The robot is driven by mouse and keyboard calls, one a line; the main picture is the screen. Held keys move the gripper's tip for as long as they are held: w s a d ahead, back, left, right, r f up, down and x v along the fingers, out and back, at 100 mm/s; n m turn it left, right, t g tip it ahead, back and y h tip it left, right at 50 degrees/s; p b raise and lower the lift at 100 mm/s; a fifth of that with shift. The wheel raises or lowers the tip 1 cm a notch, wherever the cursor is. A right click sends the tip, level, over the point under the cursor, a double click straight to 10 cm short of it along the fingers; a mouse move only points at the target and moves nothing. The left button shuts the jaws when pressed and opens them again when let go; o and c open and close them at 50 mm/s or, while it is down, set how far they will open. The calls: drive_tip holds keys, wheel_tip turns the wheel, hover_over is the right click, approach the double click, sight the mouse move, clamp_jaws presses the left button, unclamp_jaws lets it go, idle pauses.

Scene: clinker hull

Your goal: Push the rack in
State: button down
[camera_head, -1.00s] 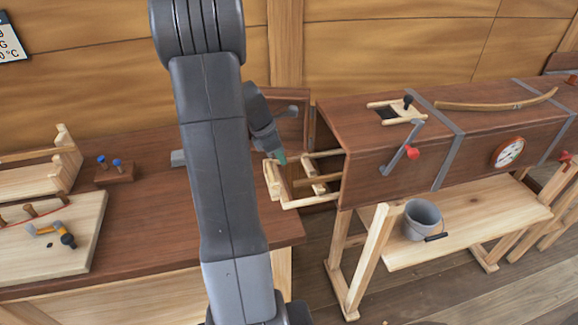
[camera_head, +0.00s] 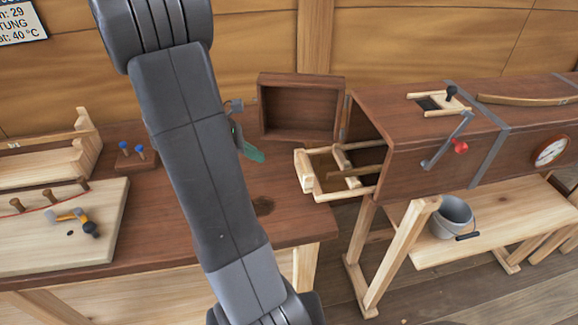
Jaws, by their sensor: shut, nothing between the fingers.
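The rack (camera_head: 312,188) is a pale wooden frame sticking out of the open left end of the long brown box (camera_head: 395,143). The box's door (camera_head: 300,107) stands swung open behind the rack. My gripper (camera_head: 251,152), with teal fingertips, is left of the rack's front bar, with a visible gap between them. It looks shut and holds nothing. My arm hides most of the gripper's body. The rack's inner part is hidden inside the box.
A workbench (camera_head: 150,215) lies below my arm, carrying a board with a hammer (camera_head: 75,219), a block with blue-topped pegs (camera_head: 138,160) and a wooden rack-like stand (camera_head: 60,165). A bucket (camera_head: 453,215) stands below.

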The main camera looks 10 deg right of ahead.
sight(345, 161)
drive_tip(key=x, duration=0.9)
drive_tip(key=shift+s+d+f, duration=0.1)
drive_tip(key=shift+d+f, duration=0.05)
drive_tip(key=shift+d, duration=0.05)
drive_tip(key=d+p, duration=0.1)
drive_tip(key=d, duration=0.2)
drive_tip(key=shift+f, duration=0.1)
drive_tip(key=shift+d, duration=0.6)
drive_tip(key=shift+d+f, duration=0.1)
drive_tip(key=shift+d, duration=0.2)
drive_tip(key=d+b, duration=0.1)
drive_tip(key=d, duration=0.3)
drive_tip(key=d+b, duration=0.1)
drive_tip(key=d, duration=0.4)
drive_tip(key=d+b, duration=0.1)
drive_tip(key=d, duration=0.4)
drive_tip(key=shift+w, duration=0.35)
drive_tip(key=shift+a, duration=0.1)
